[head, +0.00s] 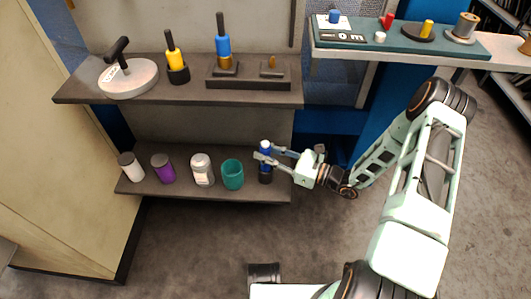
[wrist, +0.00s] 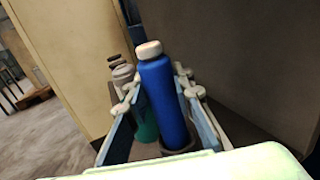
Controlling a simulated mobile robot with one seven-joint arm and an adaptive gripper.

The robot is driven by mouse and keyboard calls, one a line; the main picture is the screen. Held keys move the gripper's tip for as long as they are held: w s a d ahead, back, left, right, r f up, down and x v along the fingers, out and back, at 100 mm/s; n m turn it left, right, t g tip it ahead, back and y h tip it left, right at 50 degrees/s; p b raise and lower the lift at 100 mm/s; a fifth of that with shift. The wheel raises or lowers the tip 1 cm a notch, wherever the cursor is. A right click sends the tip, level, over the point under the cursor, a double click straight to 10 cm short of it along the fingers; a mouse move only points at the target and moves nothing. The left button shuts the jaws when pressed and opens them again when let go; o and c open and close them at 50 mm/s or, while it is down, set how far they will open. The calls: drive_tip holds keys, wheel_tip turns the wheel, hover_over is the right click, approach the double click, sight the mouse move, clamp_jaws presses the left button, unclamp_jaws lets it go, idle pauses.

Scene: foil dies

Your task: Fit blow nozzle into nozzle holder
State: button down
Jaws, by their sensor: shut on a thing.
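A blue cylinder with a pale rounded cap, which looks like the blow nozzle (wrist: 165,100), stands upright between my fingers in the wrist view. In the head view the blow nozzle (head: 265,147) is at the right end of the lower shelf. My gripper (head: 264,155) reaches in from the right and is shut on it; the gripper (wrist: 158,98) also shows in the wrist view. A dark round cup, which looks like the nozzle holder (head: 265,177), is directly under the nozzle. Its rim (wrist: 180,151) shows around the nozzle's foot. How deep the nozzle sits is hidden.
A teal cup (head: 232,174) stands close left of the nozzle. A white jar (head: 202,170), a purple jar (head: 163,169) and a dark-lidded white jar (head: 131,167) stand farther left. The upper shelf (head: 75,92) holds tools above. A teal-topped board (head: 400,45) is at upper right.

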drive_tip(key=shift+f, duration=0.1)
drive_tip(key=c, duration=2.1)
unclamp_jaws()
drive_tip(key=shift+f, duration=0.1)
drive_tip(key=o, duration=0.4)
drive_tip(key=shift+o, duration=0.2)
drive_tip(key=shift+r, duration=0.25)
drive_tip(key=p+v, duration=0.2)
drive_tip(key=v, duration=1)
